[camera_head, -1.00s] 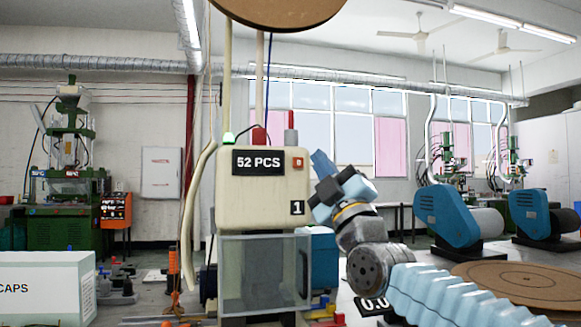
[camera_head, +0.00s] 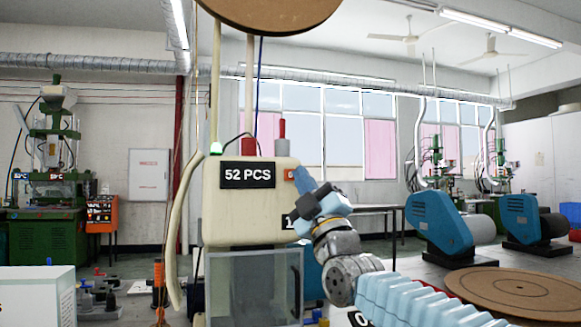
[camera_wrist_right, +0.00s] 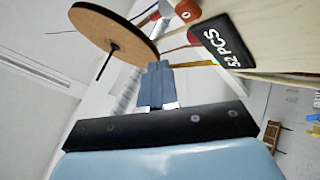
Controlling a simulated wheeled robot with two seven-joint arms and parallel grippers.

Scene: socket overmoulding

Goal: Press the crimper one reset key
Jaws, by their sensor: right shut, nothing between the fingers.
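Crimper one (camera_head: 230,215) is a cream machine with a black "52 PCS" display and a partly covered "1" label. Its small orange-red reset key (camera_head: 288,175) sits just right of the display; it also shows at the top of the wrist view (camera_wrist_right: 187,11). My right gripper (camera_head: 299,173) is shut and empty, its blue fingertips overlapping the key's right side in the head view. In the wrist view the fingertips (camera_wrist_right: 158,66) appear apart from the key. Contact cannot be confirmed. My left gripper is not in view.
A clear guard box (camera_head: 253,287) is below the crimper's head. A brown reel disc (camera_head: 270,12) hangs above; another disc (camera_head: 515,290) lies at right. A white box (camera_head: 35,295) stands at lower left. A green lamp (camera_head: 215,148) is lit on the crimper.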

